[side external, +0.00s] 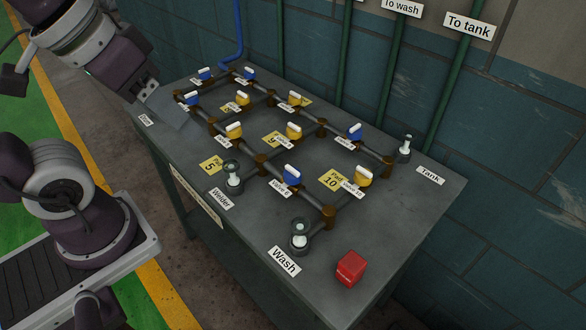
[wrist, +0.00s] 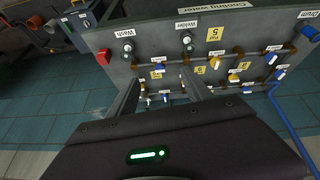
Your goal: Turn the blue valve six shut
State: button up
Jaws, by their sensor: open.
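Several valves with blue or yellow bodies and white handles sit on brown pipes across the grey table. Blue valves show at the front (side external: 291,176), at the right (side external: 355,132), at the left (side external: 193,99) and at the back (side external: 249,75). My gripper (side external: 172,112) is open and empty above the table's left end, apart from the valves. In the wrist view its two spread fingers (wrist: 161,77) frame part of the pipework and hide some of it. A blue valve (wrist: 156,74) shows between them.
A red block (side external: 351,268) lies at the table's front right. Gauge-like fittings stand by the Wash (side external: 300,236), Welder (side external: 232,177) and Tank (side external: 404,147) labels. Yellow pad signs (side external: 333,179) lie among the pipes. A tiled wall with green pipes (side external: 457,80) rises behind.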

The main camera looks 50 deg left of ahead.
jog(key=w+d+f+n+g+h, duration=0.1)
jog(key=w+n+g, duration=0.2)
jog(key=w+n, duration=0.35)
jog(key=n+g+y, duration=0.1)
jog(key=n+g, duration=0.2)
jog(key=n, duration=0.5)
send_over(294, 169)
jog(key=f, duration=1.4)
jog(key=shift+w+d+f, duration=0.1)
jog(key=shift+w, duration=0.1)
jog(key=shift+y, duration=0.3)
jog(key=f, duration=0.7)
jog(key=shift+s+f, duration=0.2)
jog(key=shift+f, duration=0.05)
jog(key=shift+c, duration=0.2)
grip_shut()
